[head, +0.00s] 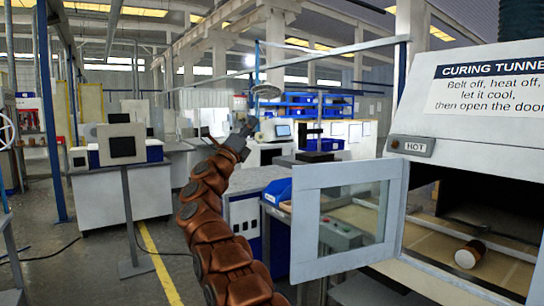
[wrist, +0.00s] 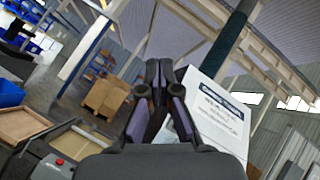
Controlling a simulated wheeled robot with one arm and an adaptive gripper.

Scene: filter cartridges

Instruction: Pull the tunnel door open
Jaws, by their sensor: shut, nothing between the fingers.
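The tunnel door (head: 304,238) is a pale grey frame with a clear window. It stands swung out to the left of the curing tunnel (head: 455,125), and the tunnel mouth is uncovered. A brown and white filter cartridge (head: 470,253) lies on the belt (head: 430,226) inside. My gripper (head: 246,132) is raised to the left of the door, apart from it and empty. In the wrist view my gripper (wrist: 160,75) is shut, with the tunnel's white housing (wrist: 225,85) and its sign behind it.
A grey control box with a red button (head: 341,234) shows through the door window. A screen on a stand (head: 122,146) is at left.

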